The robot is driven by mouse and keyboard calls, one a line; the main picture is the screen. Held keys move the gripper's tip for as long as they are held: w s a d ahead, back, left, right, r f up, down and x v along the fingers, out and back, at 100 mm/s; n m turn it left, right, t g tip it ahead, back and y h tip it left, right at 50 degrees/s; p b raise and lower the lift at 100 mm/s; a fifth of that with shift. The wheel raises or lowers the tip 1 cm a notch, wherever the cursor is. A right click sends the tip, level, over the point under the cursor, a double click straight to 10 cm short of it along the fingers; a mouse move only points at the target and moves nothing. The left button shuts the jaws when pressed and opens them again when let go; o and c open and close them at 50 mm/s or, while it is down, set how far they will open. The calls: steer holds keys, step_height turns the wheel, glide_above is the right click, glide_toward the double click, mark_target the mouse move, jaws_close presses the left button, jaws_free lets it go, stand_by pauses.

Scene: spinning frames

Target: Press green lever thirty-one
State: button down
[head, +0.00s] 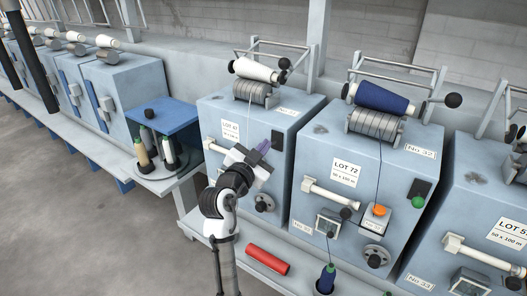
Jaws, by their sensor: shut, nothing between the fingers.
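The spinning unit left of No 32 (213,108) carries a white cone on top; its small number plate (289,112) is too small to read surely. On its front is a dark switch plate (277,141). My gripper (265,146) is shut and empty, with purplish fingertips at the left edge of this plate. I see no green lever on it; the gripper may hide it. Whether the fingertips touch the plate, I cannot tell. On unit No 32 (310,165), a green lever (417,202) shows on a similar dark plate.
Unit No 32 bears a blue cone (382,97) and an orange button (380,210). Another unit (470,205) stands at the right. A red cylinder (267,260) lies on the front ledge. A blue-topped bobbin stand (168,118) is at the left. The floor at the lower left is clear.

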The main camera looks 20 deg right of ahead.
steer(key=shift+a+f+t+b, duration=0.1)
steer(key=shift+f+t+b, duration=0.4)
steer(key=shift+b, duration=1.3)
steer(key=f+t+h+b, duration=0.1)
steer(key=b, duration=0.4)
steer(key=f+t+h+b, duration=0.1)
steer(key=b, duration=0.5)
steer(key=f+t+h+b, duration=0.1)
steer(key=b, duration=0.4)
steer(key=shift+s+a+f+n+b, duration=0.15)
steer(key=shift+s+n+b, duration=0.15)
steer(key=shift+n, duration=0.1)
